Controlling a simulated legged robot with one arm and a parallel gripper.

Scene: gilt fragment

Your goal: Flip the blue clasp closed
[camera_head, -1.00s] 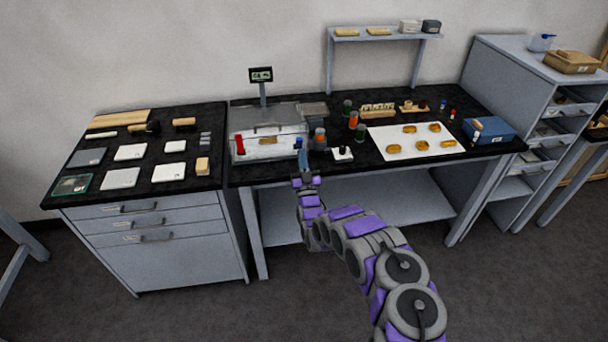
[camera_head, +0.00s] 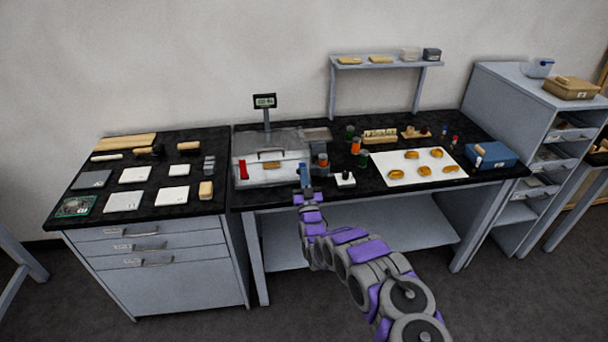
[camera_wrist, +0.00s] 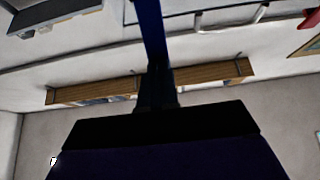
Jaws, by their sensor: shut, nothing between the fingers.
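A pale metal box (camera_head: 273,179) stands on the black bench with a handle on its front. The blue clasp (camera_head: 304,173) is at its right front corner, and a red clasp (camera_head: 243,169) is at its left. The blue clasp fills the top middle of the wrist view (camera_wrist: 152,30) as an upright blue bar. My gripper (camera_head: 308,190) is right in front of the blue clasp, shut and empty. The dark fingers (camera_wrist: 157,85) overlap the bar's lower end in the wrist view. I cannot tell whether they touch it, and its fastening is hidden.
A white sheet (camera_head: 395,177) with several golden pieces lies farther right. A display post (camera_head: 265,103) rises behind the box. The front of the bench is open floor.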

